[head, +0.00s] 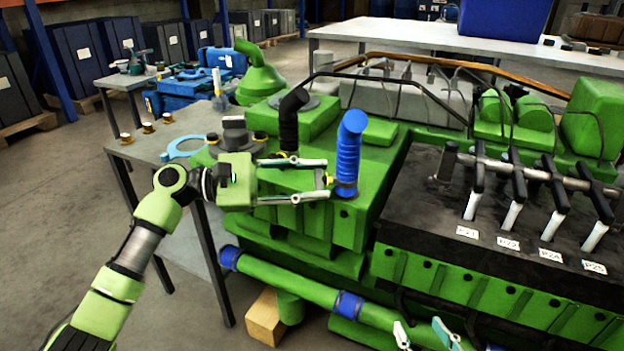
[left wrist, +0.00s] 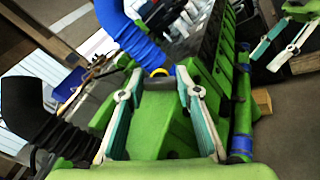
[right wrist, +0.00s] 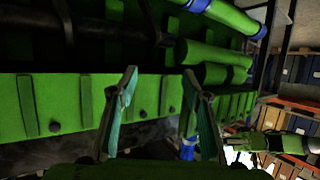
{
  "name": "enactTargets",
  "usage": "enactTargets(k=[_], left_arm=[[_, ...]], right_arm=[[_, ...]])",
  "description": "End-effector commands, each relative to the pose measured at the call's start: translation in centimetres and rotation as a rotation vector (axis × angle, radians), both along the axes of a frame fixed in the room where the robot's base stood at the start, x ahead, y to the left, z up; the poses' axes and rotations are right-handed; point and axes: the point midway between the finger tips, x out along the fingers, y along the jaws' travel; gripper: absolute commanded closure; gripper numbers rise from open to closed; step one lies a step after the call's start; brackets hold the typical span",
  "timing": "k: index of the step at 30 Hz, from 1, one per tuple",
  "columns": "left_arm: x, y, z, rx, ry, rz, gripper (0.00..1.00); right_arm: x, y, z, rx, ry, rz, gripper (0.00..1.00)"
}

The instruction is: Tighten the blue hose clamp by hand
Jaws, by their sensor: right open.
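The blue corrugated hose (head: 348,150) stands upright on the green engine block. A blue clamp band (head: 346,189) wraps its foot, with a small yellow screw knob (head: 328,180) on its left side. My left gripper (head: 326,179) reaches in from the left, its fingers level and apart, one on each side of the knob. The left wrist view shows the knob (left wrist: 159,72) between the spread fingertips, with gaps visible, and the blue hose (left wrist: 135,35) just beyond. My right gripper (head: 425,335) is low at the front of the engine, open and empty; its spread fingers also show in the right wrist view (right wrist: 160,75).
A black hose (head: 289,120) stands left of the blue one. A green pipe with blue sleeves (head: 290,283) runs along the engine's lower front. Black injector levers (head: 510,180) stand at right. A grey table (head: 150,150) holds small brass parts and a light-blue ring.

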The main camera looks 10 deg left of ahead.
Motion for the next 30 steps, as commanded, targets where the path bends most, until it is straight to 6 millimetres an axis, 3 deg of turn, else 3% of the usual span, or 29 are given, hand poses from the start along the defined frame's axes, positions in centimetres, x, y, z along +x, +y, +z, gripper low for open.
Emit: enactTargets(k=[18,19,20,30], left_arm=[[-0.1,0.0,-0.1,0.027,-0.122,-0.002,0.91],[-0.1,0.0,-0.1,0.027,-0.122,-0.002,0.61],[-0.1,0.0,-0.1,0.027,-0.122,-0.002,0.54],[-0.1,0.1,-0.1,0.027,-0.121,-0.001,0.51]], right_arm=[[-1.0,-0.5,-1.6,-0.019,0.081,-0.006,0.56],[-1.0,-0.5,-1.6,-0.019,0.081,-0.006,0.56],[-1.0,-0.5,-1.6,-0.019,0.081,-0.006,0.56],[-0.9,-0.5,-1.5,-0.019,0.079,-0.006,0.56]])
